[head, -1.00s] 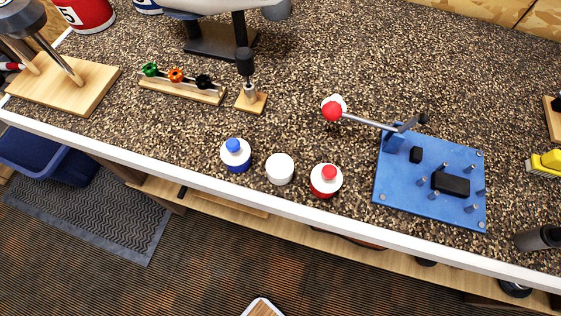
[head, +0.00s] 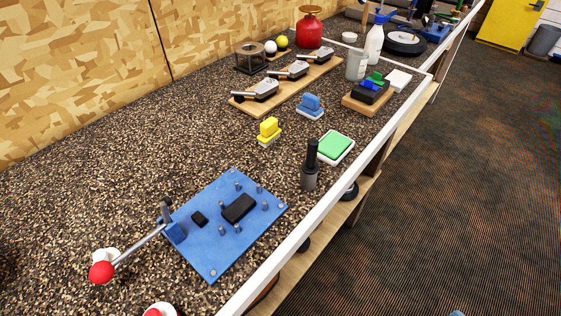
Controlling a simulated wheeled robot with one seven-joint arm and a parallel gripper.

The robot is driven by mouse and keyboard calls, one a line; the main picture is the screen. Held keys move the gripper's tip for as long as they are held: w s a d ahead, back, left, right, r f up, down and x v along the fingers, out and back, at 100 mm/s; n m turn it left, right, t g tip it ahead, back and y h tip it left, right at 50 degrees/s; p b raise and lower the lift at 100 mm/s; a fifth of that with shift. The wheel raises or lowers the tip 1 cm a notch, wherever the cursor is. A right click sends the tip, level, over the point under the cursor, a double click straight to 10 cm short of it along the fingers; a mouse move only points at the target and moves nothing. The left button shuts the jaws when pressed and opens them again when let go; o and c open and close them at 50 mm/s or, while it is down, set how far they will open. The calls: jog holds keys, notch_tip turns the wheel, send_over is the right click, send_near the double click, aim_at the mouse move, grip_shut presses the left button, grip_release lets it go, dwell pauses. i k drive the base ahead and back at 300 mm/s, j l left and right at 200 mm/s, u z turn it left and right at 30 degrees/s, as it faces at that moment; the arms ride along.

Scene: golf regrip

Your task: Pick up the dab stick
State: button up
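No thing in the head view can be named as the dab stick with certainty. A metal lever with a red ball knob (head: 101,272) is attached to a blue plate (head: 215,262) at lower left. My gripper is not in view.
A white-edged speckled counter (head: 100,170) runs away to the upper right. It holds a green pad (head: 334,147), a yellow-handled block (head: 269,131), a blue-handled block (head: 311,105), a wooden board (head: 246,105) with metal tools, and a red can (head: 309,32). Carpet (head: 450,190) is clear at right.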

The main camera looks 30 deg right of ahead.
aim_at(310, 166)
jog(key=k+l+u, duration=0.15)
jog(key=u, duration=0.2)
jog(key=k+l+u, duration=0.15)
jog(key=u, duration=0.2)
